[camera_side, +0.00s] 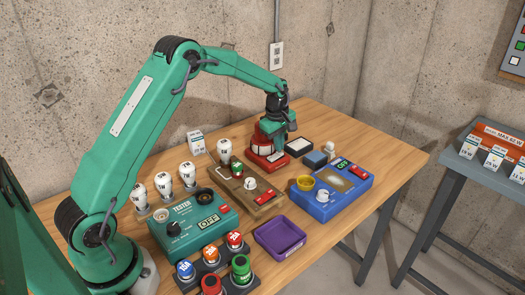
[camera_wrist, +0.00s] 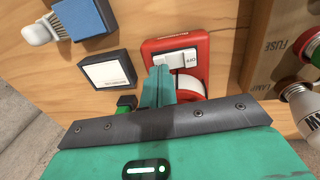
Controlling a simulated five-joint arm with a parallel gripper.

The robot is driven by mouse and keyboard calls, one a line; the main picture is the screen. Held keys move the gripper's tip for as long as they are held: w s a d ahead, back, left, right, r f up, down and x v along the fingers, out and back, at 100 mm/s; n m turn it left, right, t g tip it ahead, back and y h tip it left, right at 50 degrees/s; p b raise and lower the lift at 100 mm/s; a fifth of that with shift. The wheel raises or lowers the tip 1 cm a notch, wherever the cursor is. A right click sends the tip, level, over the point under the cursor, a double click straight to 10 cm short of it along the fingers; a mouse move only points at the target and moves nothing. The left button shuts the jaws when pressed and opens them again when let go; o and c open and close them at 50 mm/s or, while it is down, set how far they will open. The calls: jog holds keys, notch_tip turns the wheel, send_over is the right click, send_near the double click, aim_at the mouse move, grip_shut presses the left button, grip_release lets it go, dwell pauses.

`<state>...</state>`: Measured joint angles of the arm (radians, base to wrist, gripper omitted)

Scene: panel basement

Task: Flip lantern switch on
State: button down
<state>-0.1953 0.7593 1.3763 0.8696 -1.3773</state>
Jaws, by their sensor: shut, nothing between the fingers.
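The red lantern (camera_side: 262,154) stands at the back of the wooden table, partly hidden by my gripper in the side view. In the wrist view its red base (camera_wrist: 204,44) carries a white rocker switch (camera_wrist: 176,59) with the word OFF showing on its right part. My gripper (camera_side: 284,143) points down at the lantern, with its green fingers shut and empty. In the wrist view the fingertips (camera_wrist: 160,72) are right at the left end of the switch; I cannot tell whether they touch it.
A wooden fuse board (camera_side: 262,203), green tester (camera_side: 180,247), blue box (camera_side: 326,209) and purple tray (camera_side: 280,239) stand nearer the front.

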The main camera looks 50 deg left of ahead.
jog(key=shift+w+f, duration=0.1)
jog(key=shift+f, duration=0.3)
jog(key=shift+f, duration=0.1)
jog(key=shift+w+f, duration=0.15)
jog(key=shift+f, duration=0.15)
jog(key=shift+s, duration=0.2)
jog(key=shift+s+r, duration=0.15)
jog(key=shift+s, duration=0.5)
jog(key=shift+w+r, duration=0.1)
jog(key=shift+r, duration=0.2)
notch_tip(320, 180, up, 14)
jog(key=w, duration=0.1)
jog(key=shift+w+f, duration=0.25)
jog(key=shift+w, duration=0.15)
